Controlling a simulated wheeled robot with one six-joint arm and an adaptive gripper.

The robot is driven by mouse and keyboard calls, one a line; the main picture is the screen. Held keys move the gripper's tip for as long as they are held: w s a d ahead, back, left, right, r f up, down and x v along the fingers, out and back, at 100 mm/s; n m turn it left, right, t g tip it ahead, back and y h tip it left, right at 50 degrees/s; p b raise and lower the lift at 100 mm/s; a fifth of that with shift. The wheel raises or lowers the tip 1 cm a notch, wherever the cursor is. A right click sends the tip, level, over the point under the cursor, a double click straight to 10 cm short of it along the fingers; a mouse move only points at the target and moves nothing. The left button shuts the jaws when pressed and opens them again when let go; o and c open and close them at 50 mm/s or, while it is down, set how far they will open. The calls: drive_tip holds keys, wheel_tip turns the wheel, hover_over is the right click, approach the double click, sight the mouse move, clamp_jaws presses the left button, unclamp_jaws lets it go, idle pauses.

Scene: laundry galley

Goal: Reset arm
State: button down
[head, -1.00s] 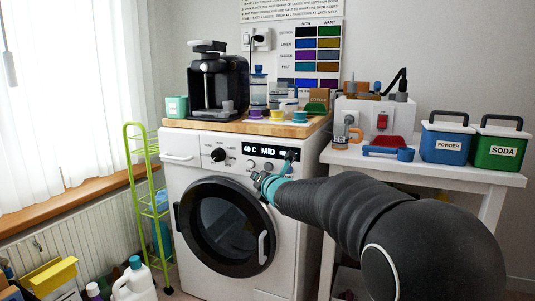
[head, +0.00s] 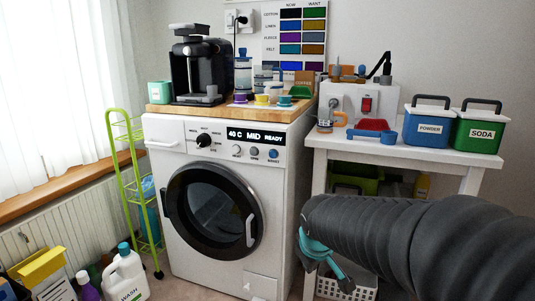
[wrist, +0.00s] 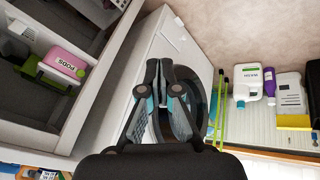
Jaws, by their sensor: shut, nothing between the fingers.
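My gripper (head: 322,262) is at the lower middle of the head view, in front of the gap between the washing machine (head: 170,225) and the white table. It points down and is empty. In the wrist view my gripper (wrist: 165,85) has its fingers shut together, with the side of the washing machine (wrist: 150,60) behind them.
The white table (head: 400,152) stands at right with a blue powder bin (head: 428,127) and a green soda bin (head: 478,132). A white basket (head: 345,287) is low behind my gripper. A green rack (head: 135,190) and bottles (head: 125,275) stand at left.

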drive_tip(key=s+d+r+m+p, duration=0.1)
drive_tip(key=s+d+r+m, duration=0.1)
drive_tip(key=s, duration=0.5)
drive_tip(key=s+d+r+m+p, duration=0.1)
drive_tip(key=s+d+r+m, duration=0.1)
drive_tip(key=s, duration=0.4)
drive_tip(key=s+d+r+m+p, duration=0.1)
drive_tip(key=s+d+r+m, duration=0.1)
drive_tip(key=s, duration=0.5)
drive_tip(key=shift+s+r+m, duration=0.15)
drive_tip(key=shift+s+m, duration=0.15)
drive_tip(key=shift+a, duration=0.1)
idle(2.4)
